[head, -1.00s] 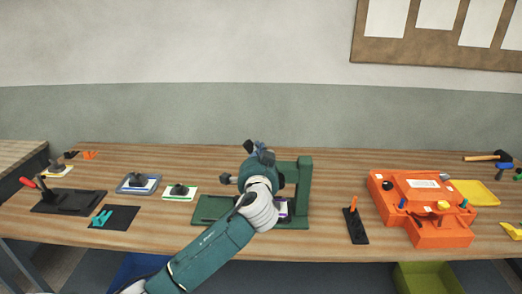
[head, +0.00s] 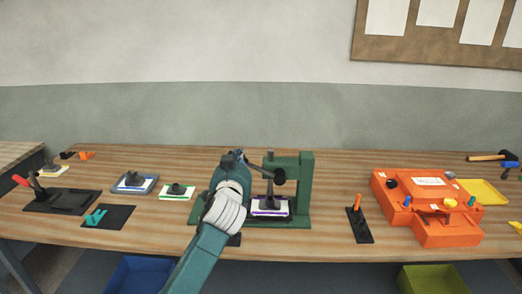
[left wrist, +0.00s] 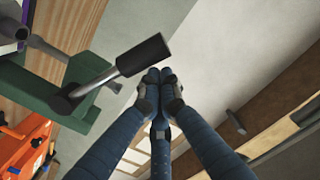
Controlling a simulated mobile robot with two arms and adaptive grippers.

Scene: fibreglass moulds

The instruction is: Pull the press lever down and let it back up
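The green press (head: 306,190) stands near the middle of the bench. Its lever, with a black handle (head: 279,176), sticks out from the upright. In the left wrist view the black handle (left wrist: 143,56) lies close beside my fingertips, not between them. My left gripper (head: 231,158) is left of the press in the head view. In the left wrist view its blue-grey fingers (left wrist: 157,76) are together with nothing seen between them. A purple-edged white plate with a dark part (head: 270,207) sits under the press. My right gripper is not in view.
An orange mould block (head: 440,230) and a black stand with an orange handle (head: 358,222) are to the right. A green-edged plate (head: 178,192), a blue-edged plate (head: 135,183) and a red-handled clamp (head: 60,200) are to the left.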

